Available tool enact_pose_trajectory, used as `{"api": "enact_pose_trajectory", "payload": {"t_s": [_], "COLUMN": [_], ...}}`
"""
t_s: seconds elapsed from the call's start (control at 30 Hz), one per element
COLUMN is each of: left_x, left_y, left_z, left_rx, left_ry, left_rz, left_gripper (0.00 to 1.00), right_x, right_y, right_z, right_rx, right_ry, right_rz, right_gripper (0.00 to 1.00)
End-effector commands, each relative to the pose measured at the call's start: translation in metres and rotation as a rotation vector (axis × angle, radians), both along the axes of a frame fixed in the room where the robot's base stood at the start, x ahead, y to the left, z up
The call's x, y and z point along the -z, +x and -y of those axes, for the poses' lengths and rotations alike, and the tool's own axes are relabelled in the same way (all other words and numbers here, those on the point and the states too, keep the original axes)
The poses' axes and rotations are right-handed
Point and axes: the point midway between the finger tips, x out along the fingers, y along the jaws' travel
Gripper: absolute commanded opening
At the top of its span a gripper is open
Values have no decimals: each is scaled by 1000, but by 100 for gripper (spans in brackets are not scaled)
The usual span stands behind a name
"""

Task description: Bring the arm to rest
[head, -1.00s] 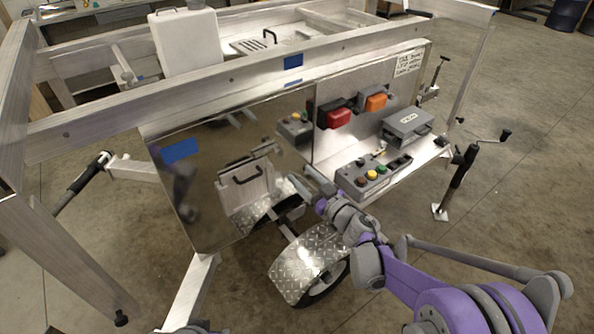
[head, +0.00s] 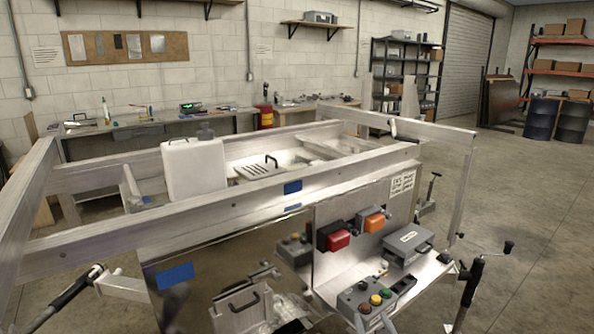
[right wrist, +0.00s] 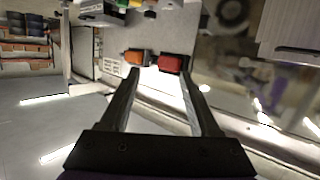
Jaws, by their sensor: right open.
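My right gripper (head: 345,304) shows only in part at the bottom edge of the head view, in front of the button box (head: 366,301). In the right wrist view my right gripper (right wrist: 157,72) is open, with nothing between its two dark fingers. Beyond its fingertips are the orange unit (right wrist: 134,57) and the red unit (right wrist: 171,63) on the trailer's panel. Most of my right arm is below the head view. My left gripper is in neither view.
The aluminium trailer frame (head: 230,206) fills the middle, with a white container (head: 194,170) on it. The panel carries a red unit (head: 335,238), an orange unit (head: 372,221) and a grey box (head: 408,245). A crank jack (head: 472,285) stands at right. Floor beyond is open.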

Motion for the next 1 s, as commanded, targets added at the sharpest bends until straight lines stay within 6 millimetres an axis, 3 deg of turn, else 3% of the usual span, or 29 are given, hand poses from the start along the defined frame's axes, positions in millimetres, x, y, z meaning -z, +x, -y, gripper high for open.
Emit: {"api": "enact_pose_trajectory", "payload": {"t_s": [0.1, 0.2, 0.4, 0.6, 0.7, 1.0], "left_x": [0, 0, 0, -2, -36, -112], "left_y": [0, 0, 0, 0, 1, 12], "left_z": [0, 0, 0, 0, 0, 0], "left_rx": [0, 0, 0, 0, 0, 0], "left_ry": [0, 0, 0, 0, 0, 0], "left_rz": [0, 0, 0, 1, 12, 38], "left_gripper": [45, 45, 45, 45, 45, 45], "right_x": [25, 53, 99, 129, 93, 16], "right_y": [-66, -123, -219, -297, -290, -278], "right_z": [27, 36, 26, 3, 5, 5], "right_rx": [109, 145, 105, -4, 2, 4], "right_ry": [-12, -11, 15, 54, 50, 49], "right_rz": [-201, -382, -678, -896, -874, -844], "right_gripper": [63, 63, 63, 63, 63, 63]}}
